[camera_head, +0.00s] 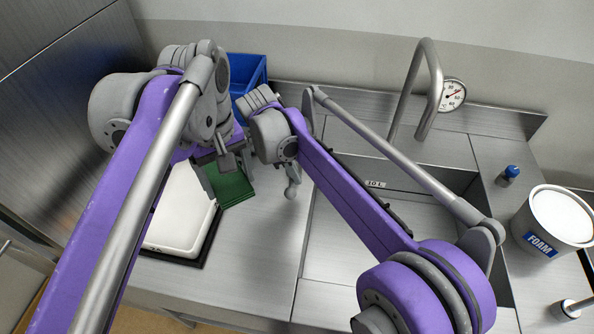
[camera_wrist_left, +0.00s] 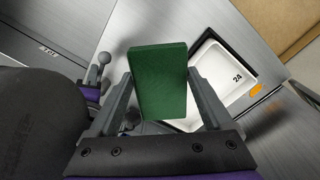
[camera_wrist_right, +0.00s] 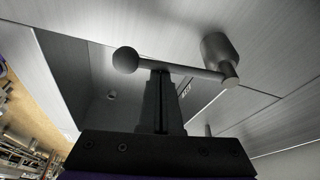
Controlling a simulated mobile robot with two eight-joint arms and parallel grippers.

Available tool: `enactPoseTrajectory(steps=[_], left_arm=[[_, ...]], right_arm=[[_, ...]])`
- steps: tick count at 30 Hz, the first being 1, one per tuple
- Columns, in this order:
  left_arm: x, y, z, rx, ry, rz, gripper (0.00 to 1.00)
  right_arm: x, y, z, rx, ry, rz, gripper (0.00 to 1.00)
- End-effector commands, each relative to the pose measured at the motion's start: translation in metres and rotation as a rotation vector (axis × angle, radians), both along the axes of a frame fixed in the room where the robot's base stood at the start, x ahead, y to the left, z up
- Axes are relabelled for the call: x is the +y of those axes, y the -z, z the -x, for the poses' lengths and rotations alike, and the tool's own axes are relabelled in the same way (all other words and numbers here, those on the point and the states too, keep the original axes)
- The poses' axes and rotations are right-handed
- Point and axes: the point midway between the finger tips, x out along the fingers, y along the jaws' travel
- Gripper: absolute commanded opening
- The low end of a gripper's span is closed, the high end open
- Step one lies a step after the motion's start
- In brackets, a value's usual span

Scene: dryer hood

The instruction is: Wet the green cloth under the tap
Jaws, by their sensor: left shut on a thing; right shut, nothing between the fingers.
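The green cloth (camera_head: 235,191) looks like a thick folded block. My left gripper (camera_head: 227,182) is shut on it above the counter, by the white tray's right edge; the left wrist view shows the cloth (camera_wrist_left: 160,82) between both fingers. The tap (camera_head: 430,85) is a bent grey pipe over the back of the sink (camera_head: 340,235), well to the right of the cloth. My right gripper (camera_wrist_right: 160,98) is shut and empty, its tips at a grey lever (camera_wrist_right: 180,68) with a ball knob. I cannot tell whether they touch. The right arm hides part of the sink.
A white tray (camera_head: 178,222) lies on a black mat at the left. A blue crate (camera_head: 247,72) stands at the back left. A dial gauge (camera_head: 453,95) is behind the tap. A blue-capped bottle (camera_head: 509,175) and a FOAM bucket (camera_head: 553,220) stand right of the sink.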

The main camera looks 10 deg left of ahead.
Motion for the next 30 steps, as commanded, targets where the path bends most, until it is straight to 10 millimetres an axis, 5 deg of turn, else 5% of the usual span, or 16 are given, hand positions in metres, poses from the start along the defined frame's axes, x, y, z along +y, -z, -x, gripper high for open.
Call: enactPoseTrajectory(steps=[30], left_arm=[[0.0,-0.004,-0.001,-0.002,0.0,0.0,0.39]], right_arm=[[-0.008,0.002,-0.005,-0.001,0.0,0.0,0.0]])
